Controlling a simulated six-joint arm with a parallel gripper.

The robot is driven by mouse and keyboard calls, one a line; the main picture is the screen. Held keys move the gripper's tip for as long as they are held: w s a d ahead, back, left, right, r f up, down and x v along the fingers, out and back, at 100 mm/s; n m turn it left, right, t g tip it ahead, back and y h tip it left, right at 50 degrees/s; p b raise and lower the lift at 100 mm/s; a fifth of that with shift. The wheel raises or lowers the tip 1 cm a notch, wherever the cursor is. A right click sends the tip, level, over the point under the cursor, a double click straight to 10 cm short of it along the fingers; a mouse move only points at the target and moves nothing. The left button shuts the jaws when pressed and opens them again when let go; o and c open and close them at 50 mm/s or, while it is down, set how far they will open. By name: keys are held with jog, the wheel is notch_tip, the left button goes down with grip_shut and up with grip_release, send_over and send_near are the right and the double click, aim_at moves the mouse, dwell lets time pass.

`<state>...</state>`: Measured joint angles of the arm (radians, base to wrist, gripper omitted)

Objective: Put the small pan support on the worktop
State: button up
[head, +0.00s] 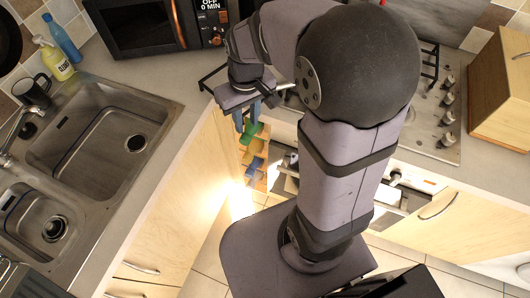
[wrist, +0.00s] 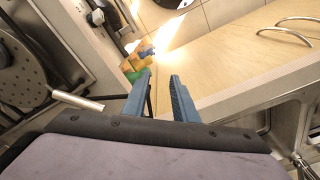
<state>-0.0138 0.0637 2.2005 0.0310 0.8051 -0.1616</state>
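My gripper (head: 247,122) hangs over the front edge of the worktop, beside the hob. Its two blue fingers also show in the wrist view (wrist: 160,80), apart, with nothing visible between them. A black wire pan support (head: 212,78) shows partly just left of my gripper. Another black pan support (head: 431,62) shows partly on the hob to the right of my arm. My arm hides much of the hob, so I cannot tell which is the small one. The grey worktop (head: 150,75) has bare room left of my gripper.
A sink (head: 165,103) is at left, with bottles and a dark mug (head: 32,90) behind it. A microwave (head: 150,25) stands at the back. Below my gripper are green, blue and yellow objects (head: 254,145). A wooden box (head: 500,95) stands right of the hob.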

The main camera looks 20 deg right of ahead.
jog(key=s+d+f+m, duration=0.1)
jog(key=s+f, duration=0.2)
jog(key=s, duration=0.7)
jog(key=shift+s+f+m+g, duration=0.25)
jog(key=shift+s+m+g, duration=0.15)
